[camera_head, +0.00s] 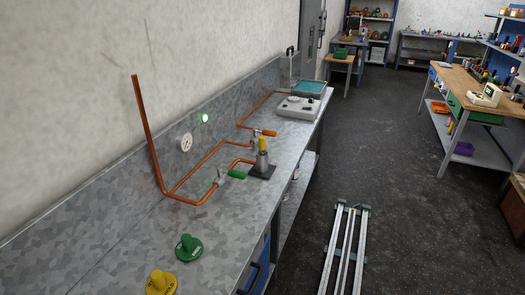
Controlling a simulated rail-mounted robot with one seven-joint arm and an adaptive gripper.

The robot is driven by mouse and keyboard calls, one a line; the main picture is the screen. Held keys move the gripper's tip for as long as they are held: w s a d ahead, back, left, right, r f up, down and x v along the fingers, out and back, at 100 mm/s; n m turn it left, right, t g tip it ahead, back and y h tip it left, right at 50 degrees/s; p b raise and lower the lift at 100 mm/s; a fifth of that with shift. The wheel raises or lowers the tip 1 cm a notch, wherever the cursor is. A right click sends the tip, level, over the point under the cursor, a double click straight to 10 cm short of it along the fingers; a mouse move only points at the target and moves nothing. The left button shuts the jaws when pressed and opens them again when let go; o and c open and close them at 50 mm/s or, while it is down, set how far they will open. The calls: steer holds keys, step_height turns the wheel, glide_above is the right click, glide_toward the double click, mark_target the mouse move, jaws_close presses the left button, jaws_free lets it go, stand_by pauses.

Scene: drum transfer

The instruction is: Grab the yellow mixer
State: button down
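A yellow piece (160,284) with a raised knob and dark lettering sits on the grey metal bench at the bottom edge of the view. Its lower part is cut off by the frame. It is the larger of two yellow things on the bench and looks like the yellow mixer. A similar green piece (188,247) stands just behind it and to the right, apart from it. A smaller yellow cylinder (263,144) stands upright on a grey fitting with a dark base, further back. My gripper is not in view.
Copper pipes (183,201) with a green-handled valve (236,174) and an orange-handled valve (268,133) run along the bench (120,238). A gauge (186,142) is on the back panel. Metal rails (345,250) lie on the floor. A wooden-topped workbench (458,81) stands at right.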

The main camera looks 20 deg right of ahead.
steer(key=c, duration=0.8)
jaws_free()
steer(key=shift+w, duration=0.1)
